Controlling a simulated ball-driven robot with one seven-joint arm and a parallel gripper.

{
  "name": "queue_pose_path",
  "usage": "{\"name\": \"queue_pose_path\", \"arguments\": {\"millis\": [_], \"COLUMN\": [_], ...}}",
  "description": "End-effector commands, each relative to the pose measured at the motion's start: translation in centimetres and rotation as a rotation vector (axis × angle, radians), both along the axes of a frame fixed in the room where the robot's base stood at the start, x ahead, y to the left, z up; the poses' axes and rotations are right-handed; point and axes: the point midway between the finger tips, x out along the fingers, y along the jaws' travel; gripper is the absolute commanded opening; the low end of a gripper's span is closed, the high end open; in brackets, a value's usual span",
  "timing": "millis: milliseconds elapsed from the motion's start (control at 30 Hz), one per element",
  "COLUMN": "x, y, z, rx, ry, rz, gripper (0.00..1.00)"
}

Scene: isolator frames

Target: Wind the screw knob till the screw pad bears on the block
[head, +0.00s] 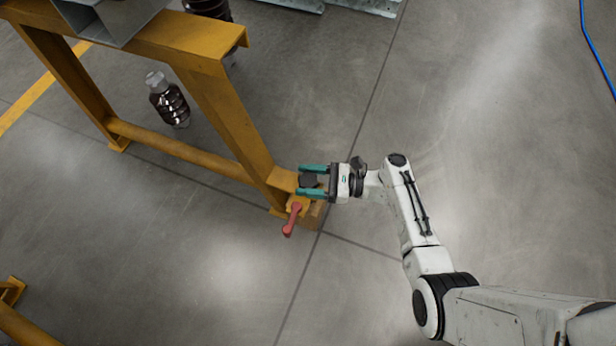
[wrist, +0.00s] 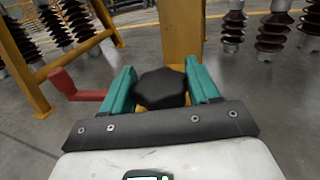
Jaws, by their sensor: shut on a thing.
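The screw knob (head: 309,181) is dark and faceted, low at the foot of the yellow frame. In the wrist view the black knob (wrist: 160,88) sits between the two teal fingers. My gripper (head: 312,181) is shut on the knob, one finger on each side; it also shows in the wrist view (wrist: 163,92). A tan-yellow piece (head: 314,215) shows just below the gripper at the frame's foot; I cannot tell whether it is the block. The screw pad is hidden, so its gap or contact with the block cannot be seen.
A red crank handle (head: 291,220) sticks out beside the knob, and it stands left of the fingers in the wrist view (wrist: 72,86). The yellow frame (head: 215,95) rises behind. Dark ribbed insulators (head: 170,102) hang nearby.

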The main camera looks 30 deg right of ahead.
Motion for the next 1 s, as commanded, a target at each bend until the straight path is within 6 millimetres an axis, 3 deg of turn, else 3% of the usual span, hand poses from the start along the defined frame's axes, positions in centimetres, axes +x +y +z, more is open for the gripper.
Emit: {"name": "queue_pose_path", "arguments": {"millis": [1000], "x": [-0.13], "y": [0.01], "z": [-0.38], "rx": [0.001], "ry": [0.003], "rz": [-0.796], "gripper": [0.30]}}
